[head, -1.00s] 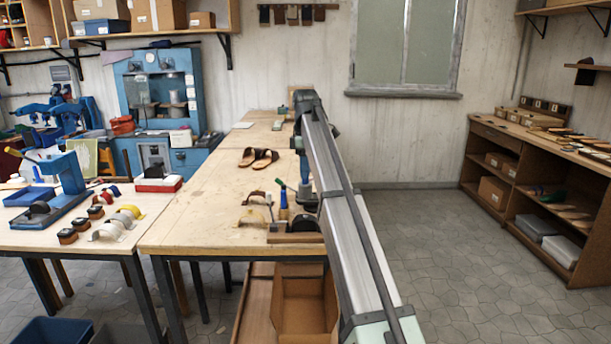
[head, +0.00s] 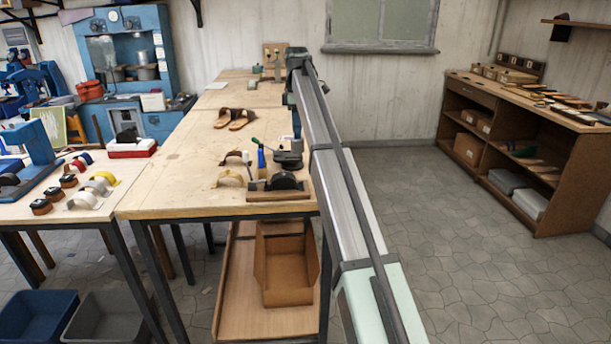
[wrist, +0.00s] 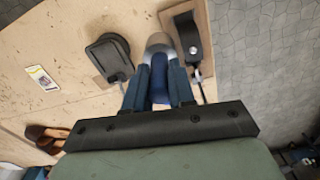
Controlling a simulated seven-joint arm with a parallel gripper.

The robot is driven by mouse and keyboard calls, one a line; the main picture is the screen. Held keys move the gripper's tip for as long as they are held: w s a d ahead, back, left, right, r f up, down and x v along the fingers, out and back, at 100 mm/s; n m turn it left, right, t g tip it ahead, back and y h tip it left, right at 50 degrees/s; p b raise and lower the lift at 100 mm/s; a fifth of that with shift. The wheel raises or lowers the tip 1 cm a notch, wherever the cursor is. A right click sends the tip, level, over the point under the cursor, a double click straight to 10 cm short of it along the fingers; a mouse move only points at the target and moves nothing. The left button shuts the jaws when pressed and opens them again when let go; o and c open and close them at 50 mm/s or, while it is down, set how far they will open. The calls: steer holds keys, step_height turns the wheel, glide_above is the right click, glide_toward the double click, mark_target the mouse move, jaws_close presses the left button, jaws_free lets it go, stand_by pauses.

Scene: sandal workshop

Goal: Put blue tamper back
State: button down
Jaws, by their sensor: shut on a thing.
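In the wrist view my gripper (wrist: 160,66) is shut on the blue tamper (wrist: 159,82). Its blue handle lies between the two fingers, and a pale grey rounded head shows beyond the fingertips. A black flat piece with a handle (wrist: 108,52) lies left of the tamper. A wooden board with a black rounded part (wrist: 186,36) lies to its right. I cannot tell the tamper's height above the bench.
On the wooden bench (head: 180,190) stand an upright blue-handled tool (head: 261,158), a cream arch (head: 230,178) and the wooden board (head: 258,195). Brown sandals (head: 235,118) lie farther back. An open cardboard box (head: 287,268) is below. The bench's left front is clear.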

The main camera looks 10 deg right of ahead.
steer(key=w+d+f, duration=0.2)
steer(key=w+d, duration=0.2)
steer(key=d, duration=0.1)
step_height(320, 180, down, 10)
steer(key=shift+w+f, duration=0.15)
stand_by(0.3)
steer(key=shift+f, duration=0.15)
steer(key=c, duration=1)
jaws_free()
steer(key=shift+o, duration=0.2)
step_height(320, 180, up, 12)
steer(key=shift+r, duration=0.2)
